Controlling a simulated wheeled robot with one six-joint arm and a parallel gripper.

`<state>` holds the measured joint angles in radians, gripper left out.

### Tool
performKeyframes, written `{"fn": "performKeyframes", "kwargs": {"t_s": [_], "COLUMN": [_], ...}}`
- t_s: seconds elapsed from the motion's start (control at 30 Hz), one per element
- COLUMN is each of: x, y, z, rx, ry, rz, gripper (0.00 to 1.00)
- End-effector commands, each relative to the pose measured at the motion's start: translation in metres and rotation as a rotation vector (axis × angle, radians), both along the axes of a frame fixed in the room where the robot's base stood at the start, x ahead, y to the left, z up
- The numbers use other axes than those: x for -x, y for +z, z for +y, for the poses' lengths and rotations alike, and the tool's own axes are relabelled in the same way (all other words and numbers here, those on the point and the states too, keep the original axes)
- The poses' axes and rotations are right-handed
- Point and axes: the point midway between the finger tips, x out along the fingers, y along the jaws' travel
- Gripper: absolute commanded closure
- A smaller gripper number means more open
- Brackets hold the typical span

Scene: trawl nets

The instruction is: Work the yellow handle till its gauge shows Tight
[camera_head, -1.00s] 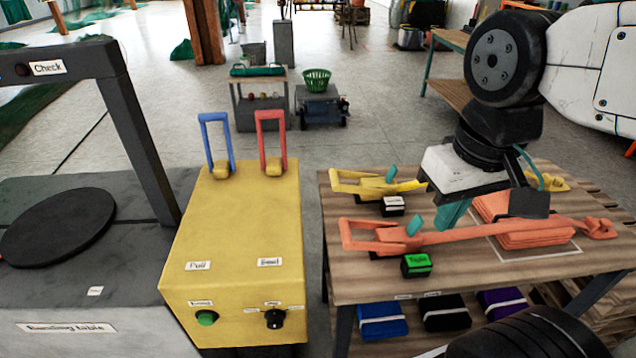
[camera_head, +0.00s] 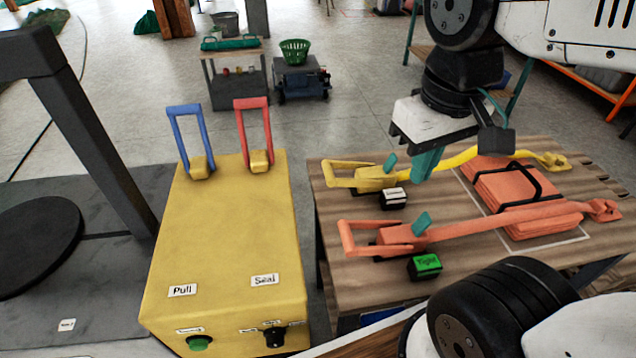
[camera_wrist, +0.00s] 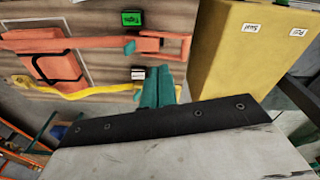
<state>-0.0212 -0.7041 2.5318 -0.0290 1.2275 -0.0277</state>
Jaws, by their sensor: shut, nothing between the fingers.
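The yellow handle (camera_head: 350,177) is a loop-ended ratchet lever on the far side of the wooden table, with a teal tab. A yellow strap (camera_head: 480,155) runs right from it; the strap also shows in the wrist view (camera_wrist: 70,91). Its gauge (camera_head: 393,198) is a small black box with a white face in front of it; the word is too small to read. My gripper (camera_head: 424,165) has teal fingers, shut and empty, just right of the yellow handle and apparently above the strap. In the wrist view the fingers (camera_wrist: 158,86) hide most of the handle.
An orange handle (camera_head: 375,238) and strap lie nearer, with a green gauge (camera_head: 425,266) reading Tight. Folded orange net (camera_head: 500,180) lies on the table (camera_head: 345,290). A yellow cabinet (camera_head: 225,235) with blue and red levers stands left, across a narrow gap.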

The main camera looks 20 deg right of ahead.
Motion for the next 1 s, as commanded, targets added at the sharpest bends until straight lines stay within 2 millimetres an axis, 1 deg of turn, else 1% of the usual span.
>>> {"fn": "performKeyframes", "kwargs": {"t_s": [0.17, 0.23, 0.37, 0.47, 0.6, 0.67, 0.8, 0.9, 1.0], "x": [-0.039, -0.058, -0.094, -0.121, -0.158, -0.174, -0.207, -0.227, -0.242], "y": [-0.001, -0.004, -0.013, -0.024, -0.046, -0.057, -0.088, -0.112, -0.134], "z": [0.003, 0.006, 0.013, 0.022, 0.038, 0.046, 0.068, 0.084, 0.098], "rx": [0.076, 0.111, 0.174, 0.221, 0.285, 0.312, 0.373, 0.413, 0.446], "ry": [0.166, 0.245, 0.391, 0.507, 0.671, 0.743, 0.911, 1.022, 1.115], "rz": [0.089, 0.126, 0.199, 0.255, 0.333, 0.368, 0.45, 0.503, 0.549], "gripper": [1.0, 1.0, 1.0, 1.0, 1.0, 1.0, 1.0, 1.0, 1.0]}}
